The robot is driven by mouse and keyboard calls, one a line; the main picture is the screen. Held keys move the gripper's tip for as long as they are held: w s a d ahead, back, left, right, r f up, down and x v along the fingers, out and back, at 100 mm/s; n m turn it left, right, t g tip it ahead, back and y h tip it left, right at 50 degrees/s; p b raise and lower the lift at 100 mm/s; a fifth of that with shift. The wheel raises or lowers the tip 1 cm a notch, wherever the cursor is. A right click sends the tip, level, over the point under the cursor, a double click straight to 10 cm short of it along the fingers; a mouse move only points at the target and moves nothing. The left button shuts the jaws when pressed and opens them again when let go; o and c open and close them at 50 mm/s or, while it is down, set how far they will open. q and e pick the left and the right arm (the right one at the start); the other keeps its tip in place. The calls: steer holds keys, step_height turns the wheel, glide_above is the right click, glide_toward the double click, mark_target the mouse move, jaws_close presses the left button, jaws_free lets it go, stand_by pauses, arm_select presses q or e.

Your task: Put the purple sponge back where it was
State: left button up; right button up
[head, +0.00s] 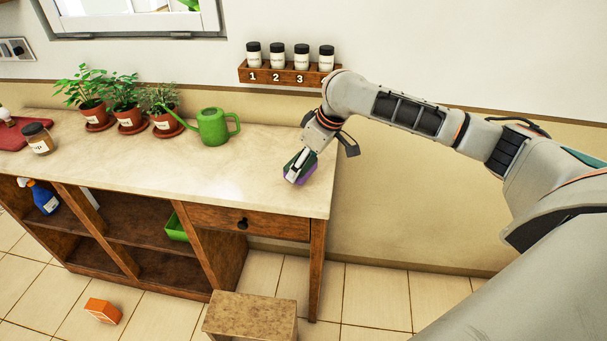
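The purple sponge (308,172) is at the right end of the countertop, with a dark green side showing. My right gripper (298,168) points down over it, and a pale finger covers part of it. The fingers hide most of the sponge, so I cannot tell whether they grip it or whether it touches the counter. My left gripper is not in view.
The countertop (225,178) is clear between the sponge and the green watering can (213,127). Several potted plants (122,100) stand further left. A rack (285,74) with labelled jars hangs on the wall behind. Below are open shelves, a drawer (243,223) and a wooden stool (250,315).

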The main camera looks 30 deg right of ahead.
step_height(320, 180, down, 4)
steer(key=shift+r, duration=0.3)
steer(key=shift+p, duration=0.6)
steer(key=o, duration=1.1)
steer(key=shift+c, duration=0.2)
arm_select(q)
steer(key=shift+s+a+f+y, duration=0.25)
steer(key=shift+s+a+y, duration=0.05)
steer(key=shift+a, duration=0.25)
